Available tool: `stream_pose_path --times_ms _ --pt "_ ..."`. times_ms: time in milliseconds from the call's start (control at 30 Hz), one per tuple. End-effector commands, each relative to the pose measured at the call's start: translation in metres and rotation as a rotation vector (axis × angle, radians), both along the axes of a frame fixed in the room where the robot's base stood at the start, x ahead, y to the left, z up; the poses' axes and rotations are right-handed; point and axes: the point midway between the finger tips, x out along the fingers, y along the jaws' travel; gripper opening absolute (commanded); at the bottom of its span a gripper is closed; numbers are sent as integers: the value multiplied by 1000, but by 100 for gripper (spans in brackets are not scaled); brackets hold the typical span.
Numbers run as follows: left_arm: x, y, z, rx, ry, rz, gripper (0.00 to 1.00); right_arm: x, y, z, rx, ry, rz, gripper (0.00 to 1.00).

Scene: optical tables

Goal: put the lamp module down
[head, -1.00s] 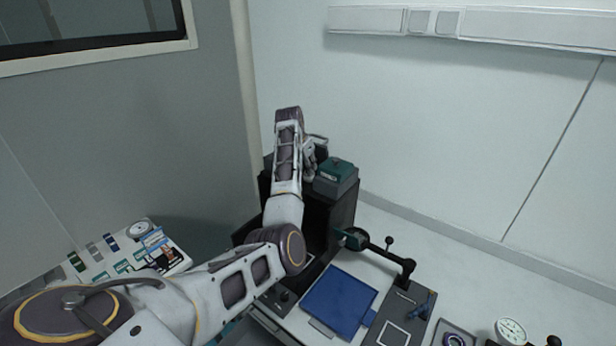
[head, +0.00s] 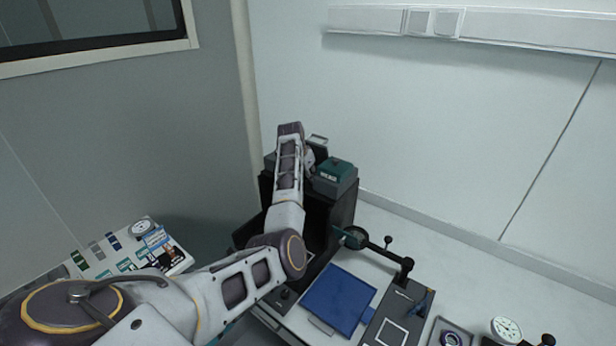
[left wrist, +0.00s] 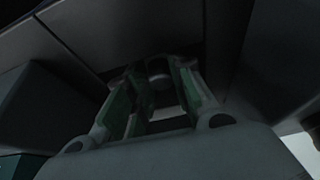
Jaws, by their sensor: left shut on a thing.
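My left gripper (head: 309,160) is over the top of a black open-fronted cabinet (head: 342,212), mostly hidden behind my own wrist. In the left wrist view my left gripper (left wrist: 158,78) is shut on a dark thing between its green-sided fingers, taken to be the lamp module (left wrist: 160,72). The picture there is too dark to show its outline or whether it touches a surface. A teal-topped grey box (head: 336,172) sits on the cabinet just right of the gripper. My right gripper is not in view.
A grey piece (head: 269,160) shows left of my wrist at the cabinet top. In front are a blue plate (head: 338,300), a black arm with knobs (head: 385,250) and a round dial (head: 506,330). A white board with small cards (head: 125,250) lies at left. Walls stand close behind.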

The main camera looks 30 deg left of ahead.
Motion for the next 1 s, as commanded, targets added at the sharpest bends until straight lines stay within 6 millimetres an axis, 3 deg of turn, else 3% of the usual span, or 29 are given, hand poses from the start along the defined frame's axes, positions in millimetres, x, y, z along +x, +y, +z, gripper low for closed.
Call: stream_pose_path --times_ms 100,600,1000 --pt "0 0 0 0 0 0 33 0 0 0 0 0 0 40" --pt "-1 0 5 1 -2 0 33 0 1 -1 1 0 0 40" --pt "-17 3 43 2 -3 1 33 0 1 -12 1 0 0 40"
